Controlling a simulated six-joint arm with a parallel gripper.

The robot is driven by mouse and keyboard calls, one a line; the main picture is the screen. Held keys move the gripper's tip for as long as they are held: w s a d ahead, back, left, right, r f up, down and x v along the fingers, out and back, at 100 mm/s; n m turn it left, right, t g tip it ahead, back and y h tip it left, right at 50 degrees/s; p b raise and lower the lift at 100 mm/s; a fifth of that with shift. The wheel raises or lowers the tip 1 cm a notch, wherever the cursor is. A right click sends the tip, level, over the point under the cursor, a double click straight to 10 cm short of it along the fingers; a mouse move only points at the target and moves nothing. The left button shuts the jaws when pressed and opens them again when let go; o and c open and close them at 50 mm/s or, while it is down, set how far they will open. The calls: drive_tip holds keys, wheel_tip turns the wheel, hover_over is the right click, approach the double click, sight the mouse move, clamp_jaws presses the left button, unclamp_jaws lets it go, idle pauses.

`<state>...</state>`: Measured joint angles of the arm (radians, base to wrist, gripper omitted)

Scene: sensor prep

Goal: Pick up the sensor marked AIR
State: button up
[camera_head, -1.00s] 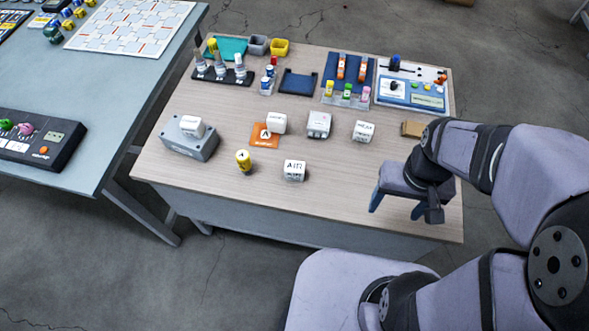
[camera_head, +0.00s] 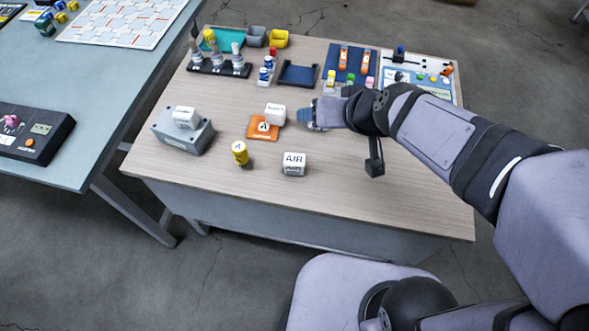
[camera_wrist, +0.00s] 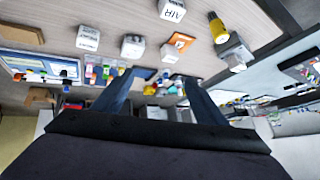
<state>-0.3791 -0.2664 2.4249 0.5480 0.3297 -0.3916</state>
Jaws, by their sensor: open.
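The sensor marked AIR (camera_head: 294,164) is a small white cube with black lettering. It stands on the table near the front edge, right of a yellow cylinder (camera_head: 240,153). In the wrist view the AIR cube (camera_wrist: 172,10) is at the top edge, partly cut off. My gripper (camera_head: 308,117) is above the middle of the table, behind and a little right of the AIR cube, and apart from it. In the wrist view its two fingers (camera_wrist: 160,88) are spread with nothing held between them.
A white cube (camera_head: 275,113) is at an orange card (camera_head: 262,128). Another white cube (camera_head: 185,117) sits on a grey box (camera_head: 183,138). Two more white cubes, one (camera_wrist: 132,46) and another (camera_wrist: 88,38), show in the wrist view. Racks and trays line the back. The front right is clear.

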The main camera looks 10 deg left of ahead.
drive_tip(key=w+a+r+t+y+b, duration=0.25)
drive_tip(key=a+t+b, duration=0.25)
drive_tip(key=a, duration=0.4)
drive_tip(key=m+t+h+b, duration=0.2)
drive_tip(key=h+b, duration=0.4)
drive_tip(key=b, duration=0.2)
hover_over(293, 167)
drive_tip(key=s, duration=0.2)
wheel_tip(293, 167, down, 5)
drive_tip(key=f, duration=1.2)
drive_tip(key=f+p, duration=0.1)
drive_tip(key=f, duration=0.4)
drive_tip(key=shift+w+f, duration=0.4)
drive_tip(key=shift+b+x, duration=0.6)
drive_tip(key=shift+x, duration=3.1)
drive_tip(key=shift+d, duration=0.15)
drive_tip(key=c, duration=1.2)
